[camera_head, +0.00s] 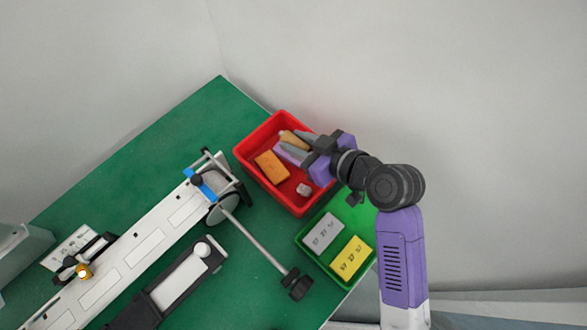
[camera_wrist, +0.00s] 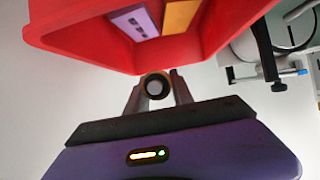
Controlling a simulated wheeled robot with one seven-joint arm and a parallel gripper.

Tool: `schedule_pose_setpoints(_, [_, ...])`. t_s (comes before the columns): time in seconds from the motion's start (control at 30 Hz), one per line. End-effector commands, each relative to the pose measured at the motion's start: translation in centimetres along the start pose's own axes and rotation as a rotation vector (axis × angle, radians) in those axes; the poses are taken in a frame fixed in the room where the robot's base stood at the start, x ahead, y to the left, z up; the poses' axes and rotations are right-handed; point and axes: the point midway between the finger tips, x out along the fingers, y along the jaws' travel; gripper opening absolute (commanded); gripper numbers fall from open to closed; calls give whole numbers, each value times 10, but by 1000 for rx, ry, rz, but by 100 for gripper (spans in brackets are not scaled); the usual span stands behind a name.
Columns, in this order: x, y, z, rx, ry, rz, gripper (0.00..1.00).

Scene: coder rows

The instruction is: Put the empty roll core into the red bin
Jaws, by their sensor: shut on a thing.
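The empty roll core (camera_head: 291,138) is a short tan tube. In the wrist view its open end (camera_wrist: 155,86) faces the camera, with a dark ring around a pale hole. My gripper (camera_head: 294,148) is shut on the core; its grey fingertips also show in the wrist view (camera_wrist: 157,98) on either side of it. The red bin (camera_head: 248,162) is on the green table, and in the head view the core and fingers overlap its upper part. In the wrist view the bin's rim (camera_wrist: 90,62) is just beyond the core. The core's height over the bin is hard to tell.
The bin holds an orange block (camera_head: 271,165), a purple block (camera_head: 289,152) and a small crumpled pale piece (camera_head: 303,189). A green tray (camera_head: 310,254) with grey and yellow blocks stands beside it. The long white machine (camera_head: 130,262) with a rod (camera_head: 256,245) lies left.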

Motion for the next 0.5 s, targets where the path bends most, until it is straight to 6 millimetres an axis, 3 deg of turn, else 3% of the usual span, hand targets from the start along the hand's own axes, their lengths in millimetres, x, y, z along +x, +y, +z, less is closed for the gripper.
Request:
schedule_pose_setpoints(0.03, [6,0,10,1,0,0,0])
schedule_pose_setpoints(0.2, [12,0,21,1,0,0,0])
schedule_pose_setpoints(0.5, [12,0,22,1,0,0,0])
